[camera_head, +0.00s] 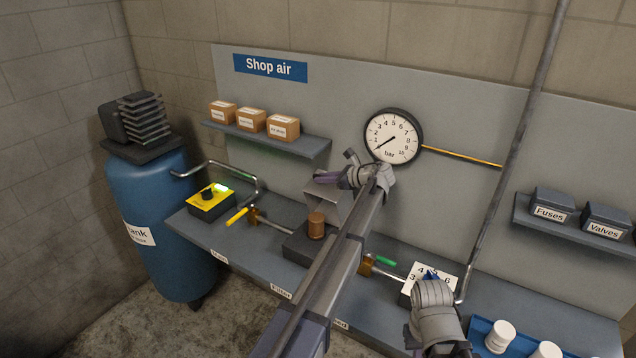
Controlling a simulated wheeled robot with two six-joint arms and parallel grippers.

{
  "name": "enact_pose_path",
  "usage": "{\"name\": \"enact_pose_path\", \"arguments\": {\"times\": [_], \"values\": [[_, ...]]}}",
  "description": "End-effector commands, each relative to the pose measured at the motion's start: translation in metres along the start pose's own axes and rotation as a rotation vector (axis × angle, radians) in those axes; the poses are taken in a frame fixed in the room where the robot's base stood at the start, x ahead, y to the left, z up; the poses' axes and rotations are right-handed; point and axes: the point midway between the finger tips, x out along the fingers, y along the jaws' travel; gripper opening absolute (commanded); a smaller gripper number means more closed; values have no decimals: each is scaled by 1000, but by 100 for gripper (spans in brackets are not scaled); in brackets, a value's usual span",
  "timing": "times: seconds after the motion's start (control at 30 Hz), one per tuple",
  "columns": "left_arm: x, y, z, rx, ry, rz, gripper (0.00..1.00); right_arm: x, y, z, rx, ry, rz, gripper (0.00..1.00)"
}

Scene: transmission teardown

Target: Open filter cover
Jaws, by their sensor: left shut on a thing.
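The filter unit's dark base (298,243) stands on the bench, with a brown cylinder (316,226) exposed on it. A grey box-like cover (333,206) stands raised behind and above the cylinder, partly hidden by my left arm. My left gripper (338,174) is at the cover's upper edge and shut on it; its fingertips are small and hard to make out. My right gripper (430,284) is low at the right, by a white numbered dial plate with a blue knob. Its fingers are not clear enough to tell open from shut.
A yellow-handled valve (237,216) is left of the filter, and a green-handled valve (385,261) is right of it. A pressure gauge (393,136) hangs close behind my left gripper. A blue tray (482,329) with white cylinders is at lower right. A slanting pipe (514,137) crosses the right side.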

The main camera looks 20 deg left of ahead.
Motion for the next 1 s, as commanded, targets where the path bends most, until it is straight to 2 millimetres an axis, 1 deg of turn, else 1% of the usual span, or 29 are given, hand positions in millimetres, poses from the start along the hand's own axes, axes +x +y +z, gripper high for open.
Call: {"name": "enact_pose_path", "arguments": {"times": [0.03,0.1,0.27,0.73,0.77,1.0], "values": [[1,-5,-1,-1,1,2,0,0,0,0,0,0,0,0],[1,-9,-2,-1,1,2,0,0,0,0,0,0,0,0],[1,-14,-2,-2,1,2,0,0,0,0,0,0,0,0],[1,-15,-2,-3,-1,1,0,0,0,0,0,0,0,0],[1,-15,-2,-3,-1,1,16,0,0,0,0,0,0,0],[1,-15,-2,-2,-1,0,43,0,0,0,0,0,0,0]]}}
